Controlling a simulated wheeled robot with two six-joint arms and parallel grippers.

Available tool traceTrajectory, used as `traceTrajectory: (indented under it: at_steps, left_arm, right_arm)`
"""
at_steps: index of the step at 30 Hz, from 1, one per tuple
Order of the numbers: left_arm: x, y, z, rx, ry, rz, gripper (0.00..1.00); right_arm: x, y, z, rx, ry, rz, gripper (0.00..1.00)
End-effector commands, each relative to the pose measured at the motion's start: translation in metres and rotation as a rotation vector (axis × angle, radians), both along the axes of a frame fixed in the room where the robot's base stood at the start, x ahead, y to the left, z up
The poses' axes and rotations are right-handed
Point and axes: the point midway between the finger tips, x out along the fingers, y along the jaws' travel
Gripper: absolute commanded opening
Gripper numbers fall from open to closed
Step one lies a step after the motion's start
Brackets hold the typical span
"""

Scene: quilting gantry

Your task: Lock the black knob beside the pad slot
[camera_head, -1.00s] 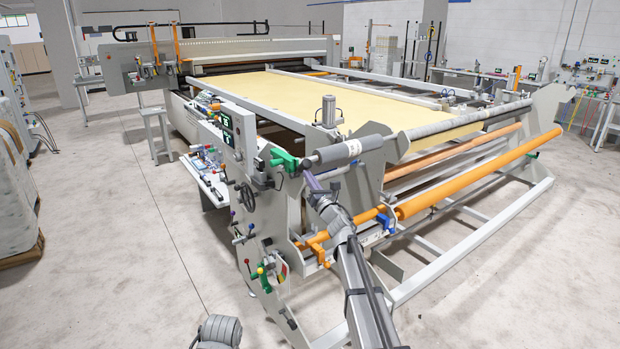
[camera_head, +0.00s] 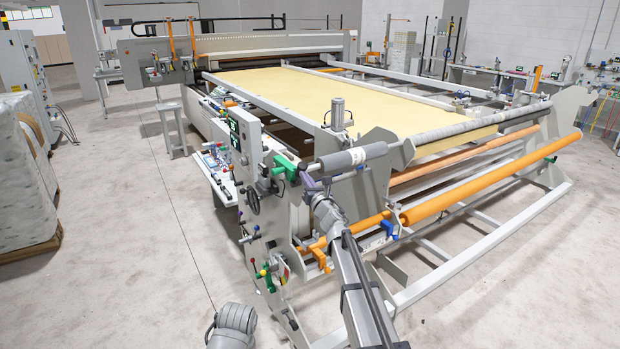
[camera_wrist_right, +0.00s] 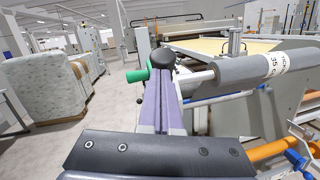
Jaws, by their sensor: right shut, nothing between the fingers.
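The black knob (camera_wrist_right: 161,57) is a round dark cap in the right wrist view, just past my right fingertips. A green part (camera_wrist_right: 137,75) is close on its left and the grey roller (camera_wrist_right: 265,68) on its right. My right gripper (camera_wrist_right: 160,72) is shut and empty, its purple-grey fingers pointing at the knob. I cannot tell whether they touch it. In the head view the right gripper (camera_head: 308,183) is beside the green part (camera_head: 287,168), below the roller's left end. I cannot make out the pad slot. My left gripper is out of view.
The machine's side panel (camera_head: 268,215) carries a handwheel (camera_head: 252,199) and coloured knobs (camera_head: 265,271). An orange roller (camera_head: 490,180) and a grey frame are to the right of my right arm. Open floor (camera_head: 130,240) is to the left.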

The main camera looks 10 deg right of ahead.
Motion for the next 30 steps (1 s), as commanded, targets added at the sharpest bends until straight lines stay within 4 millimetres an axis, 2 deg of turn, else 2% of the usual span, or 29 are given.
traceTrajectory:
  at_steps: [15, 30]
  left_arm:
    - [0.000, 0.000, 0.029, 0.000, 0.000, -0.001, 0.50]
    - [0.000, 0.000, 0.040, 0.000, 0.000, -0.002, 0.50]
  right_arm:
    - [0.028, 0.009, 0.030, 0.000, -0.001, 0.000, 0.00]
    - [0.050, 0.018, 0.041, 0.001, -0.001, 0.001, 0.00]
